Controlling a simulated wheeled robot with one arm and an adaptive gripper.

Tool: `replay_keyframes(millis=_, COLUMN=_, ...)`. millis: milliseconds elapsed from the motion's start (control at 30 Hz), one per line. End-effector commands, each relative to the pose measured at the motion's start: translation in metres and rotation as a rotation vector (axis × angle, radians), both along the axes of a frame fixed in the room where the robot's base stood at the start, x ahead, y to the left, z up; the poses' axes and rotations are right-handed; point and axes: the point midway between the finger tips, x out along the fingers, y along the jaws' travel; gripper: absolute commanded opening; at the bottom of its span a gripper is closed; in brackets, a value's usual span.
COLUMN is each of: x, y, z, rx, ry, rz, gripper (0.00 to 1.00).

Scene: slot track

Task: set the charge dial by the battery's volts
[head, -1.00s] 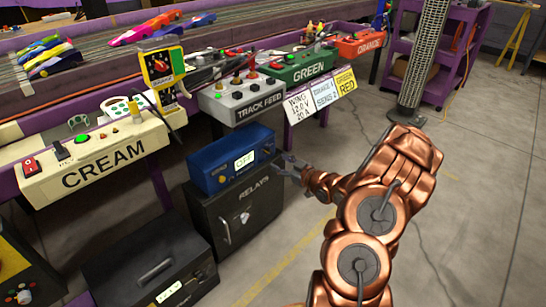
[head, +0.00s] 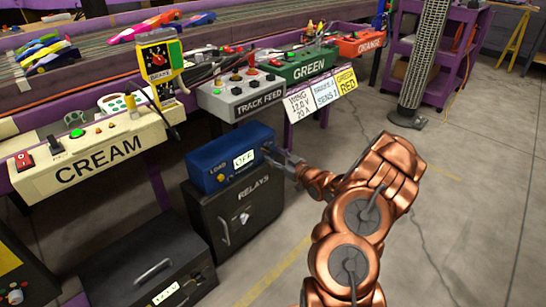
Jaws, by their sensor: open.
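A blue box (head: 213,175) marked LOAD stands on the dark RELAYS cabinet (head: 225,222); its small display (head: 244,160) reads OFF. My copper arm reaches in from the right. My gripper (head: 272,153) is open at the right end of the blue box's front; its fingertips are small and whatever control lies there is hidden, so I cannot tell if they touch it. A black case (head: 125,268) with a handle and a lit display (head: 165,293) stands on the floor; its reading is too small to make out. A dark panel with a white knob (head: 15,297) shows at the lower left.
The CREAM console (head: 90,150), TRACK FEED box (head: 245,98) and GREEN box (head: 302,68) line the bench edge above. Cards hang beneath, one (head: 299,104) reading 12.0 V, 20 A. A mesh column (head: 425,60) stands right.

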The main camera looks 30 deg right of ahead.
Motion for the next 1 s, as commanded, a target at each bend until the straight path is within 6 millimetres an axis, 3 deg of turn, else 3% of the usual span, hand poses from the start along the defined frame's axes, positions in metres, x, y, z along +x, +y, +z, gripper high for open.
replay_keyframes(millis=200, x=0.0119, y=0.0037, z=-0.0004, rx=0.001, ry=0.000, rz=0.002, gripper=0.50)
replay_keyframes(millis=567, x=0.0136, y=0.0033, z=0.0004, rx=0.001, ry=-0.001, rz=0.001, gripper=0.49)
replay_keyframes(millis=1000, x=0.0134, y=0.0029, z=0.0004, rx=0.001, ry=-0.001, rz=0.000, gripper=0.03)
